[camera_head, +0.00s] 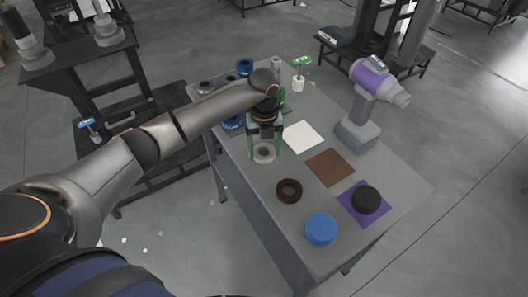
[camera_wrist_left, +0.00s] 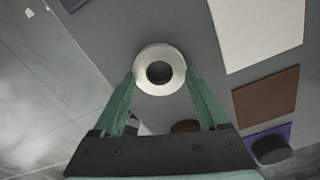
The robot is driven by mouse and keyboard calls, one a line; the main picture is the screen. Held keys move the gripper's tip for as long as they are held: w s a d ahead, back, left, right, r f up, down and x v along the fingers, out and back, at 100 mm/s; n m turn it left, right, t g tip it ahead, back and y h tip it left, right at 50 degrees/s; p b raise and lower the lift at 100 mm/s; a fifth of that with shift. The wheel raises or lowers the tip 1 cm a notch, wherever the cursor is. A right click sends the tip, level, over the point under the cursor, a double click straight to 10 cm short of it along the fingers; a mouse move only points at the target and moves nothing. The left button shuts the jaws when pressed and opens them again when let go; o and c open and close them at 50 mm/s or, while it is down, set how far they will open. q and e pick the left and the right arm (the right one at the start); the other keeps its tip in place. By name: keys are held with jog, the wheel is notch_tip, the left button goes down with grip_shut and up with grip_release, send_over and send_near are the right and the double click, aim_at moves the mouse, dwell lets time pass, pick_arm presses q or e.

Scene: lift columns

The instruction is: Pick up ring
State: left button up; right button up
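A white ring (camera_head: 264,157) lies on the grey table near its left edge. My left gripper (camera_head: 264,148) is above it, pointing down, with green fingers on either side of the ring. In the left wrist view the ring (camera_wrist_left: 160,51) shows whole, with its dark centre hole. The fingertips (camera_wrist_left: 161,76) are spread about as wide as the ring; whether they touch it I cannot tell. A brown ring (camera_head: 289,196) lies nearer on the table, partly hidden behind the gripper in the left wrist view. My right gripper is not in view.
White (camera_head: 304,136), brown (camera_head: 330,167) and purple (camera_head: 347,207) mats lie to the right; a black puck (camera_head: 366,199) sits on the purple one. A blue puck (camera_head: 321,229) is at the front. A purple-and-grey device (camera_head: 371,80) stands at the right edge.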

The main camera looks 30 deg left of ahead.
pick_arm(q)
jog(key=c, duration=0.9)
